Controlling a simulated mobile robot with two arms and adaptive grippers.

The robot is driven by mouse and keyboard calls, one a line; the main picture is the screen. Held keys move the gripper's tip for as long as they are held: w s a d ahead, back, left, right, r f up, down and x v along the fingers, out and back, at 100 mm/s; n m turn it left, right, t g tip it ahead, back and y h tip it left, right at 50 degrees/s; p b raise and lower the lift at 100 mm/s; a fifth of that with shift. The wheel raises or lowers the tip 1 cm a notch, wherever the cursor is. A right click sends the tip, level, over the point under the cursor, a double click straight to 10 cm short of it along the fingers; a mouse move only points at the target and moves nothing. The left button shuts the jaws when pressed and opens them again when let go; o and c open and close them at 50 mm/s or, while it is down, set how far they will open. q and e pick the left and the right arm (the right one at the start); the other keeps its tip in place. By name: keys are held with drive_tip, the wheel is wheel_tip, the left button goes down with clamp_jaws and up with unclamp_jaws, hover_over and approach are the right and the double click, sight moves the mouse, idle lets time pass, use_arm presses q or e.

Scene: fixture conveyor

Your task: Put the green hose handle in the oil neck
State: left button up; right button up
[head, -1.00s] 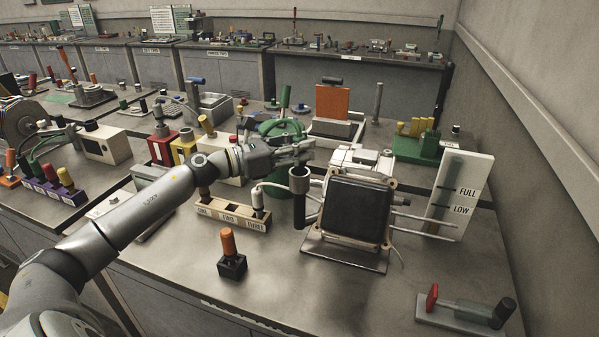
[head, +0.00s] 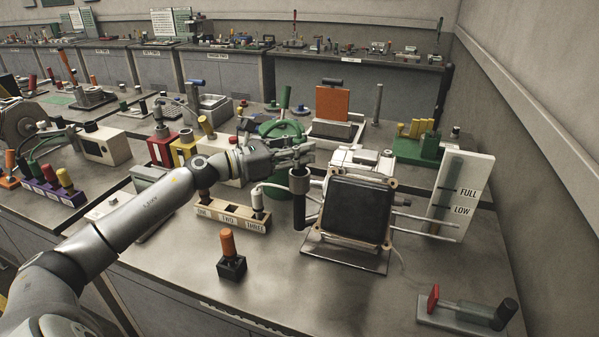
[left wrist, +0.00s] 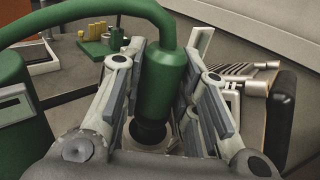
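The green hose handle (left wrist: 163,85) stands upright in the left wrist view, with a green hose curving away from its top and a dark lower end. My left gripper (head: 300,152) has its fingers against both sides of the handle. The oil neck (head: 299,184) is a grey upright tube left of the dark boxy unit, directly below my fingers. In the left wrist view the handle's dark end is over or in the neck's round mouth; how deep it sits I cannot tell. My fingers mostly hide the handle in the head view. My right gripper is out of view.
A green can (head: 270,130) stands behind my gripper. The dark boxy unit (head: 357,208) with side pipes is right of the neck. A labelled socket block (head: 230,218) and an orange-handled plug (head: 228,244) are in front. The FULL/LOW gauge (head: 461,195) stands farther right.

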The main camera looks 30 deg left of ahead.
use_arm(q)
drive_tip(key=o, duration=0.4)
drive_tip(key=v, duration=1.2)
idle(0.4)
